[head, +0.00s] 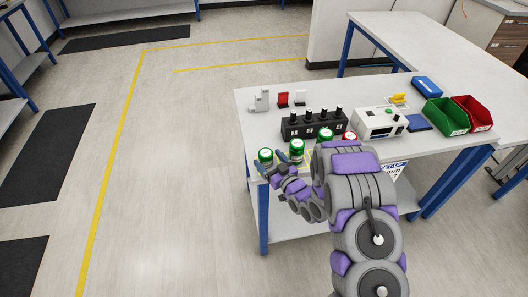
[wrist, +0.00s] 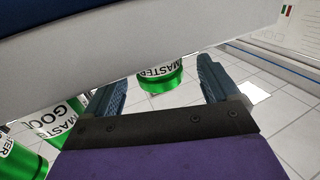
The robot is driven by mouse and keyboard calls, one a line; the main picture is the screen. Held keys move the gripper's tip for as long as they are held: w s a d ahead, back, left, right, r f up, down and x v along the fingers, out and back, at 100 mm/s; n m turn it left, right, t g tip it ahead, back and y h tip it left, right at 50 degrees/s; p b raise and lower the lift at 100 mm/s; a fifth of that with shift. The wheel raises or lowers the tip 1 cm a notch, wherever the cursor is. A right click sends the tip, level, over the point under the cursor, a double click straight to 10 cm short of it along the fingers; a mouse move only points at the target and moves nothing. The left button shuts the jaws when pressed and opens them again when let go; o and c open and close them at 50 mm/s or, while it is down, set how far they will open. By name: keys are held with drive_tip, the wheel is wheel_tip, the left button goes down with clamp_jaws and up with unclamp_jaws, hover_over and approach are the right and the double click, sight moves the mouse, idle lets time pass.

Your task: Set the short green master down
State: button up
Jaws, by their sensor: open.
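A short green-lidded can with a white label reading MASTER (wrist: 160,78) shows in the wrist view between my fingertips. In the head view it appears to be the leftmost green-lidded can (head: 265,156), near the table's left front corner. My gripper (head: 274,168) is open there, its blue fingers close to the can. In the wrist view the gripper (wrist: 160,73) has a finger on each side of the can, with visible gaps. The can looks upright on the table, though its base is partly hidden.
Other green-lidded cans (head: 297,147) (head: 326,136) and a red-lidded one (head: 350,137) stand to the right. Behind are a black block with knobs (head: 313,125) and a white device (head: 380,123). Green (head: 445,117) and red bins (head: 473,113) sit at the right.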

drive_tip(key=p+v, duration=0.1)
drive_tip(key=v, duration=1.1)
drive_tip(key=shift+s+d, duration=0.25)
drive_tip(key=shift+s, duration=0.05)
